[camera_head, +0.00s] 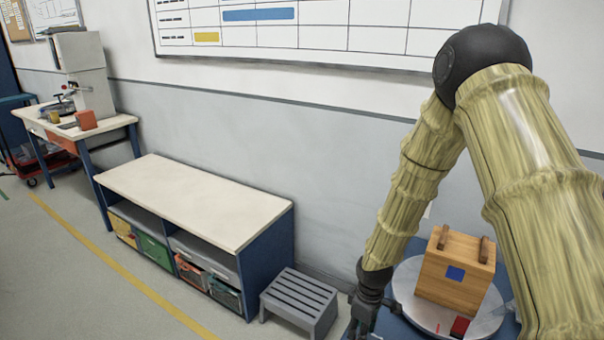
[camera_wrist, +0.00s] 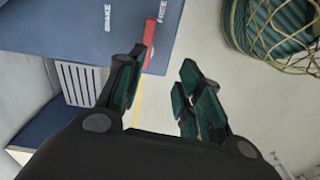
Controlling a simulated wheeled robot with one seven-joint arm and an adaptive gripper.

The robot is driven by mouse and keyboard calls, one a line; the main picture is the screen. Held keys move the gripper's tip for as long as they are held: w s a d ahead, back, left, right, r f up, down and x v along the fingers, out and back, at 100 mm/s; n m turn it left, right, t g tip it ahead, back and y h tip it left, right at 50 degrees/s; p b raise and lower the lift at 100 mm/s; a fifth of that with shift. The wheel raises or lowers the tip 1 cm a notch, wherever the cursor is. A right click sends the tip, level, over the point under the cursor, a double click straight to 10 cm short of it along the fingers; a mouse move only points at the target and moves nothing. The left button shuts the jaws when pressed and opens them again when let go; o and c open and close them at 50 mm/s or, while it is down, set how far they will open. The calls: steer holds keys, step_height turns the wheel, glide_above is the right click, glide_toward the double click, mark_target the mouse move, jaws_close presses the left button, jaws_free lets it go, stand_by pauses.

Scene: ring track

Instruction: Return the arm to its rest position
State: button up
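My gripper (camera_wrist: 160,95) hangs low in the wrist view with its two dark green fingers apart and nothing between them but floor. In the head view my gripper (camera_head: 360,325) is at the bottom edge, left of a round grey turntable (camera_head: 408,285), and its fingertips are partly cut off. My arm, in a bark-like yellow-green cover, rises on the right and bends down to it. In the wrist view a red lever (camera_wrist: 150,42) lies on a blue panel (camera_wrist: 70,28) marked BRAKE and FREE, beyond the left finger. I cannot tell whether they touch.
A wooden box (camera_head: 452,284) with a blue square stands on the turntable. A grey step stool (camera_head: 300,297) and a low shelf bench (camera_head: 195,195) stand to the left along the wall. A green coil in netting (camera_wrist: 272,30) is at the wrist view's upper right.

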steer(key=s+f+m, duration=0.5)
steer(key=s+f, duration=0.6)
steer(key=s, duration=0.4)
steer(key=s+d+f+m, duration=0.2)
steer(key=s, duration=0.7)
steer(key=s+d+f+m, duration=0.2)
steer(key=s+f+m, duration=0.1)
steer(key=s, duration=0.6)
steer(key=shift+m, duration=0.3)
